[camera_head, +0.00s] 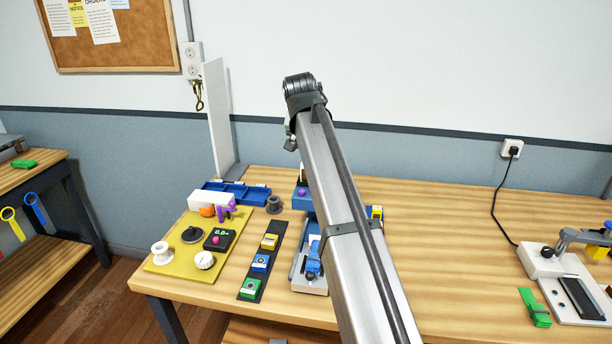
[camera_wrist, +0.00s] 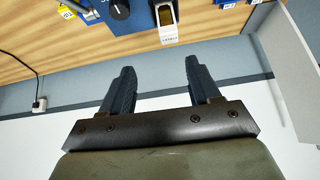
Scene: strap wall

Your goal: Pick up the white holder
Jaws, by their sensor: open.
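My gripper (camera_wrist: 159,68) shows in the wrist view with its two dark fingers apart and nothing between them. Beyond the fingertips, at the top edge, is a small white-framed holder (camera_wrist: 168,35) with a dark slot and a label, against a blue unit. It is apart from the fingers and cut off by the picture edge. I cannot tell for sure that it is the white holder. In the head view a white block (camera_head: 210,199) lies at the back of a yellow board. My arm crosses the middle of the head view, and my fingers cannot be made out there.
The yellow board (camera_head: 170,262) carries a white spool (camera_head: 160,252) and several knobs. A black strip (camera_head: 248,292) with coloured blocks lies beside it. A blue tray (camera_head: 240,193) and a tall white panel (camera_head: 217,115) stand behind. The table right of my arm is mostly clear.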

